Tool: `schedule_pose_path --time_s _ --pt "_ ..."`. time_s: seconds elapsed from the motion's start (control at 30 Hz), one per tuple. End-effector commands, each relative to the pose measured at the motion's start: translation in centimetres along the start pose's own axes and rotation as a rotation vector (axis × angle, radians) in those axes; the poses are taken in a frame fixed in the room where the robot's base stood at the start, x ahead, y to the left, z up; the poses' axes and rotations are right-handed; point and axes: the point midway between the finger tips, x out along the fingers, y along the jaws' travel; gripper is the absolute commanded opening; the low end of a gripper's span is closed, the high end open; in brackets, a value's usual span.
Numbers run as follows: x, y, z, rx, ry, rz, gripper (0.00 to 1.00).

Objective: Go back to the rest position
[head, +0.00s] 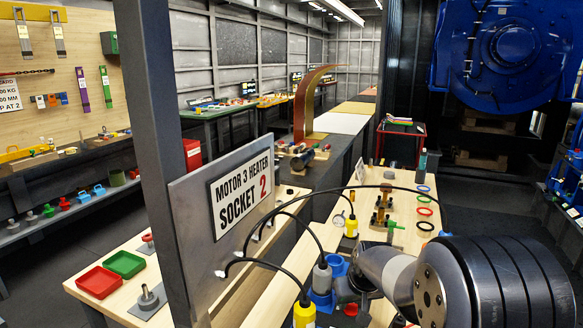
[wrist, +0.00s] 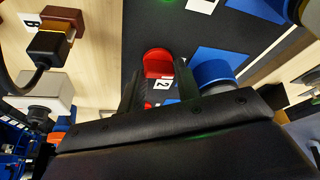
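My gripper (wrist: 160,84) points down at the bench in the wrist view, with its two dark fingers apart. A red round-ended piece (wrist: 158,62) and a white label with a 2 (wrist: 161,84) show in the gap between them. I cannot tell how far below the fingers they lie. A blue cylindrical part (wrist: 212,76) is close beside the right finger. In the head view my arm reaches in from the lower right over the bench (head: 283,283). My gripper is mostly hidden there, near a blue fixture (head: 335,268).
A grey panel (head: 190,225) reading "Motor 3 heater socket 2" stands left of my arm, with black cables looping from it towards yellow (head: 304,315) and grey (head: 322,277) connectors. Coloured rings (head: 424,200) lie behind the arm. A dark post (head: 152,120) rises at left.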

Motion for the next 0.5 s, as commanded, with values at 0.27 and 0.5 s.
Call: schedule_pose_path --time_s 0.27,0.5 --pt "-0.03 -0.15 -0.02 0.124 0.000 0.052 0.32" --pt "0.04 -0.21 -0.02 0.233 0.000 0.096 0.32"
